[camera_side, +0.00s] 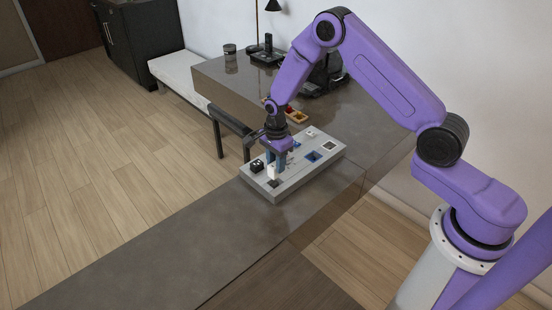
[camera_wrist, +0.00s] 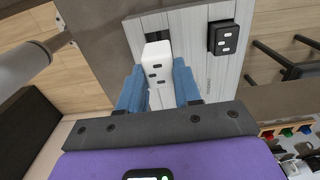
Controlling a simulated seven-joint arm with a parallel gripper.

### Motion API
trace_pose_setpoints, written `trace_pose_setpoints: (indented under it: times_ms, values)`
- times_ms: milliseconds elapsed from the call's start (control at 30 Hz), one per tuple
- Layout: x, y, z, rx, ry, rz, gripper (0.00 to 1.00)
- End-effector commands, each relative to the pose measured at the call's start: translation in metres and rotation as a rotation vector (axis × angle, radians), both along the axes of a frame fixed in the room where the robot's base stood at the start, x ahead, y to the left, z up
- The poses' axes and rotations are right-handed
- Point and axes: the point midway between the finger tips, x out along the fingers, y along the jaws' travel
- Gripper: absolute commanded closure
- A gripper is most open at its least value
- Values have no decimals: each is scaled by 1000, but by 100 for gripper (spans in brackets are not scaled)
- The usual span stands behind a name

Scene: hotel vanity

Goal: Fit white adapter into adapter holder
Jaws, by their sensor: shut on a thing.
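The white adapter (camera_wrist: 157,62) is held between the blue fingers of my gripper (camera_wrist: 160,88), its slotted face showing in the wrist view. My gripper (camera_side: 276,168) is shut on it, and the adapter (camera_side: 272,172) shows below the fingers in the side view. The grey adapter holder board (camera_side: 287,188) lies on the counter beneath it. In the wrist view a dark opening in the board (camera_wrist: 188,58) shows just behind the adapter, partly hidden by it. I cannot tell whether the adapter touches the board.
A black adapter (camera_side: 257,166) sits on the board beside my gripper; it also shows in the wrist view (camera_wrist: 222,37). A blue socket (camera_side: 313,156) and other sockets lie toward the board's far end. The counter (camera_side: 180,240) in front is clear.

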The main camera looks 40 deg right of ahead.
Motion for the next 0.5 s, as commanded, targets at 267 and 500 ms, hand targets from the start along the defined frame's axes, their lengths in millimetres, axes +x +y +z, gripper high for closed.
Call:
trace_pose_setpoints:
  times_ms: [267, 500]
  values:
    - [0, 0, -12, 0, 0, 0, 98]
    - [0, 0, -23, 0, 1, 0, 98]
